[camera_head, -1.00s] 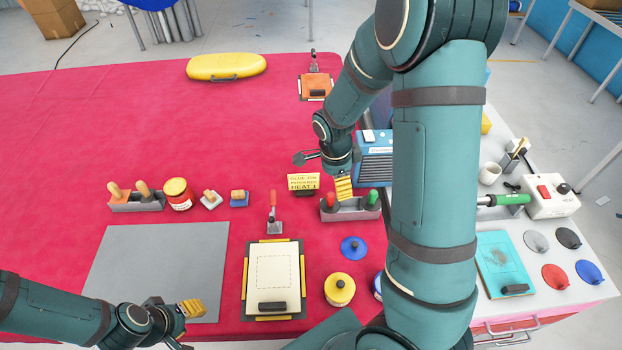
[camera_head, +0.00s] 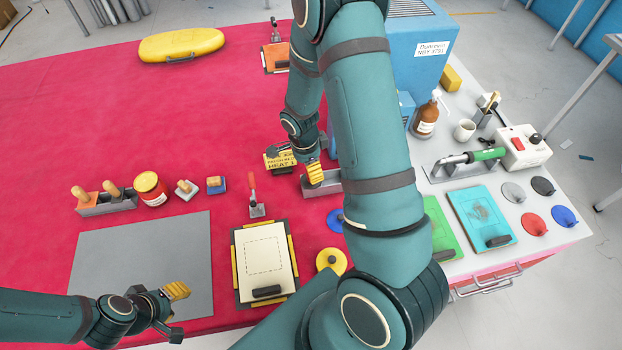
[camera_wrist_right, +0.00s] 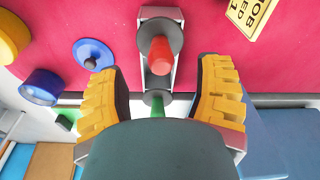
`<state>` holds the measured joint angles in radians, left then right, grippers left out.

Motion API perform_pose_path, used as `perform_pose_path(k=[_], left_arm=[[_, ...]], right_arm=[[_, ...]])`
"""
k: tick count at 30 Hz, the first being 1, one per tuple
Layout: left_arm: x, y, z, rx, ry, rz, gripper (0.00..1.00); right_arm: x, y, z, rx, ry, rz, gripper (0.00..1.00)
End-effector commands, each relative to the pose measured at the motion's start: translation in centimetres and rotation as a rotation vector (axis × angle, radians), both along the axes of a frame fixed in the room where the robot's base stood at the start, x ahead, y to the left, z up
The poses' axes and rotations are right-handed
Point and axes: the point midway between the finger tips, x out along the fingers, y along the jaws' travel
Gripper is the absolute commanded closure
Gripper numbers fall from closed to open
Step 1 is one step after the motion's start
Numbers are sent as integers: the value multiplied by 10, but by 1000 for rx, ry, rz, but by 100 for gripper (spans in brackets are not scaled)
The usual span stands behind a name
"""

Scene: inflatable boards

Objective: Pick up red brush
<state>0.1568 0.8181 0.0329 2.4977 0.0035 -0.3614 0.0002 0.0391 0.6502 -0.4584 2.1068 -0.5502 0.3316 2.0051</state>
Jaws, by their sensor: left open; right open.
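The red brush (camera_wrist_right: 160,55) stands handle-up in a grey metal holder (camera_wrist_right: 144,52), pointing toward the right wrist camera. A green handle (camera_wrist_right: 158,110) shows nearer my gripper in the same holder. The red handle is beyond the fingertips in the wrist view. My left gripper (camera_head: 172,310) is open and empty over the grey mat (camera_head: 140,250).
The white side table (camera_head: 480,215) holds boards, discs and a green-handled tool. The red table's back is mostly clear.

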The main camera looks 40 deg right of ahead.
Motion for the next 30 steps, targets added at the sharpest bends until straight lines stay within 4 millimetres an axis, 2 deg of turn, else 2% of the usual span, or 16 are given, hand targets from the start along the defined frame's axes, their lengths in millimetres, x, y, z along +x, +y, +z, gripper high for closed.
perform_pose_path(k=[9,19,23,24,25,30], left_arm=[[0,0,4,-1,0,0,58],[0,0,3,-1,0,0,58],[0,0,3,-1,0,0,58],[0,0,4,-1,0,0,58],[0,0,4,-1,0,0,58],[0,0,3,-1,0,0,58]], right_arm=[[-2,-4,-42,0,4,1,34],[-1,-4,-48,0,1,1,33],[-1,-4,-47,0,1,1,78],[-1,-4,-47,0,1,1,92],[-1,-4,-47,0,1,1,100],[-1,-4,-47,0,1,1,100]])
